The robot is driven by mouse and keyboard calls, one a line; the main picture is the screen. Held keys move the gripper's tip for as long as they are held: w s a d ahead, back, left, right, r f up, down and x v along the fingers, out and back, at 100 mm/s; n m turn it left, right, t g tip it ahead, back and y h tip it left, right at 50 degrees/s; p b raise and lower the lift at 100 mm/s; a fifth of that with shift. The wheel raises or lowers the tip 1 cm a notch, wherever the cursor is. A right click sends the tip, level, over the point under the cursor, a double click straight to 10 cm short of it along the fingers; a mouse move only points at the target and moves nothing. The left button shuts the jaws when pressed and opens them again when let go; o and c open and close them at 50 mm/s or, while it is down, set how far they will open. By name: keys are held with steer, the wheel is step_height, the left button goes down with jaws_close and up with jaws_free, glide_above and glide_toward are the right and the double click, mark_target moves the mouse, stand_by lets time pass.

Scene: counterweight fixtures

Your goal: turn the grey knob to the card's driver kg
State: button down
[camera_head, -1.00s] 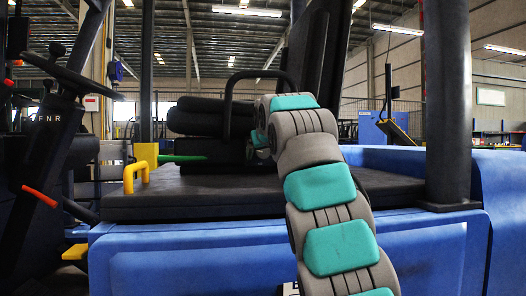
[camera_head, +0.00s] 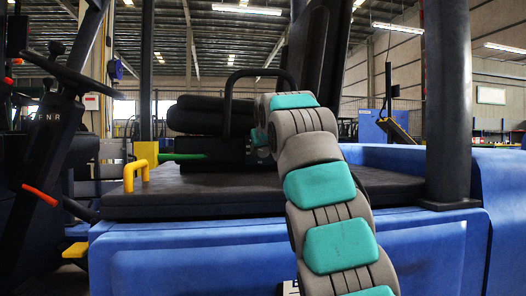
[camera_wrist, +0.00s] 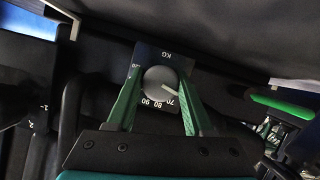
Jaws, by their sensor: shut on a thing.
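The round grey knob (camera_wrist: 158,84) sits on a dark dial plate (camera_wrist: 150,54) marked KG in the wrist view. Its short white pointer line points right and slightly down, near the 70 mark. Marks 70, 80 and 90 run along the lower edge; a 120 shows at the left. My gripper (camera_wrist: 160,73) has its two green fingers on either side of the knob, shut on it. In the head view my own arm reaches to the seat and hides the knob and gripper. I cannot make out any card with a driver's weight.
The black seat (camera_head: 195,118) stands on a dark deck over the blue truck body (camera_head: 190,255). A yellow handle (camera_head: 137,174) and a green lever (camera_head: 182,157) are left of my arm. The steering wheel (camera_head: 70,72) is at far left, and a black post (camera_head: 448,100) at right.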

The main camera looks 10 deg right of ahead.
steer(key=shift+y, duration=0.3)
steer(key=shift+m+y+p, duration=0.35)
steer(key=shift+m+y, duration=0.25)
steer(key=shift+m, duration=0.4)
steer(key=shift+m+y, duration=0.6)
steer(key=shift+m, duration=0.3)
steer(key=shift+p, duration=0.3)
steer(key=shift+c, duration=1.5)
jaws_free()
steer(key=shift+b+v, duration=0.35)
steer(key=shift+v, duration=3.55)
